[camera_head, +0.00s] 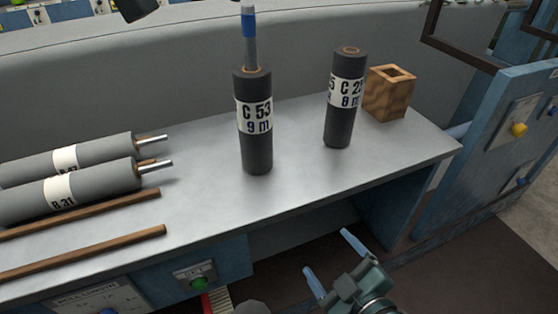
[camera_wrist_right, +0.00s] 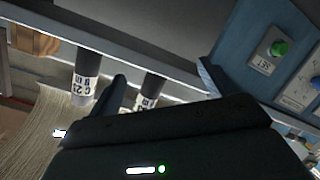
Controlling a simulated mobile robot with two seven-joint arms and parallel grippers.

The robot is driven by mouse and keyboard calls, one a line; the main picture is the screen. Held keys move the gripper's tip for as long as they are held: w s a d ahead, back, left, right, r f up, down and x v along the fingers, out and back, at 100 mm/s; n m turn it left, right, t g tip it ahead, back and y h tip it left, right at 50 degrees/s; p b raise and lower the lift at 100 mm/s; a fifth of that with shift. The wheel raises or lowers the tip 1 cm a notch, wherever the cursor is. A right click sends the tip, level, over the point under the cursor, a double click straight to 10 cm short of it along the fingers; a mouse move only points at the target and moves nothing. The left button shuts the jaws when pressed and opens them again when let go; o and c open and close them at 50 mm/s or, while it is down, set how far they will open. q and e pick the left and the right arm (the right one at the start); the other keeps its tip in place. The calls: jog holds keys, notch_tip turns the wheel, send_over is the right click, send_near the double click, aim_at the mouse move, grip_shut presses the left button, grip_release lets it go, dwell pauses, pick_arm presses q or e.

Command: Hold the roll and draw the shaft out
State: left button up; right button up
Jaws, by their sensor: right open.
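A dark roll marked C 53 (camera_head: 257,150) stands upright on the grey bench (camera_head: 330,185). A grey shaft with a blue band (camera_head: 249,27) sticks up from its top. A second dark upright roll (camera_head: 339,130), its label starting C 2, stands to its right with no shaft showing. My right gripper (camera_head: 326,251) is open and empty, low in front of the bench edge and apart from both rolls. In the wrist view its dark fingers (camera_wrist_right: 162,78) are spread, with the two rolls beyond, one partly hidden. My left gripper cannot be made out.
Two grey rolls with metal shaft ends (camera_head: 85,150) lie at the left, beside two brown rods (camera_head: 90,250). A wooden block with a square hole (camera_head: 391,95) stands at the right. A blue cabinet (camera_head: 500,150) rises beyond the bench's right end. The bench's front middle is clear.

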jog(key=shift+o, duration=0.5)
jog(key=w+a+r+n+t+y, duration=0.1)
jog(key=w+r+n, duration=0.3)
jog(key=n, duration=0.8)
jog(key=shift+w+a+r+n+t, duration=0.3)
jog(key=shift+w+a+t, duration=0.2)
jog(key=shift+w, duration=0.1)
jog(key=n+y, duration=0.2)
jog(key=n, duration=1.4)
send_near(253, 140)
jog(key=f, duration=0.1)
jog(key=w+d+f, duration=0.1)
jog(key=f, duration=0.1)
jog(key=shift+w+d+f, duration=0.25)
jog(key=shift+d, duration=0.05)
jog(key=shift+w+a+f+n, duration=0.25)
jog(key=shift+w+a+n, duration=0.15)
jog(key=shift+w+n, duration=0.25)
jog(key=x, duration=1.2)
jog(key=shift+w+a, duration=0.1)
jog(key=shift+w, duration=0.2)
